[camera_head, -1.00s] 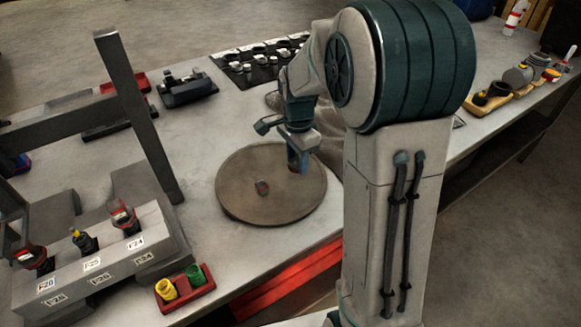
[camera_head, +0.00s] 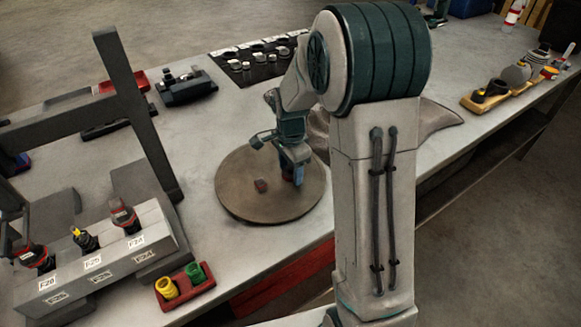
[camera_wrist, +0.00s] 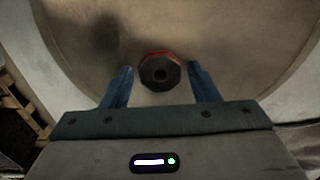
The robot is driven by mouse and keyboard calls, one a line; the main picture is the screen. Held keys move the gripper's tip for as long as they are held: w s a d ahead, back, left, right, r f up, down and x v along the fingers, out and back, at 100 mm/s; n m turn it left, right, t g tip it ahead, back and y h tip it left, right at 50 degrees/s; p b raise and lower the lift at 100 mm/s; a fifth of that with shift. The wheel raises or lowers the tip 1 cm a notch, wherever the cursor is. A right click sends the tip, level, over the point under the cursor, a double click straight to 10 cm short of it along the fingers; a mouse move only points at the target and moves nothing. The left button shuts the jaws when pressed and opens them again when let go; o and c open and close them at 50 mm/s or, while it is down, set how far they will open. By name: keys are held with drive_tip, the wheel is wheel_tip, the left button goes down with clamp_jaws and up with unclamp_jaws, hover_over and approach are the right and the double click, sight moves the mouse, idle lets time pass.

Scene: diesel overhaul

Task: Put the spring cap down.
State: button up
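The spring cap (camera_wrist: 160,74) is a dark, six-sided piece with a round hole and a red edge, seen from above in the wrist view. It lies between the two blue fingers of my gripper (camera_wrist: 160,72). A narrow gap shows on each side of it, so the fingers are open around it. The brown round turntable (camera_head: 238,198) is below; whether the cap touches it cannot be told. In the head view my gripper (camera_head: 297,178) is low over the right part of the turntable, and the cap there is mostly hidden.
A red tray (camera_head: 187,293) with a yellow and a green cup is in front. A labelled grey block (camera_head: 110,262) holds injector-like parts at left. Yellow trays (camera_head: 485,103) with parts stand at right.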

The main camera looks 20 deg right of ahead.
drive_tip(key=shift+r, duration=0.15)
wheel_tip(320, 180, up, 11)
drive_tip(key=s+r+n+t, duration=0.1)
drive_tip(key=s+n+t, duration=0.2)
drive_tip(key=s+n, duration=1.1)
drive_tip(key=s, duration=0.7)
drive_tip(key=shift+r, duration=0.35)
drive_tip(key=shift+a, duration=0.1)
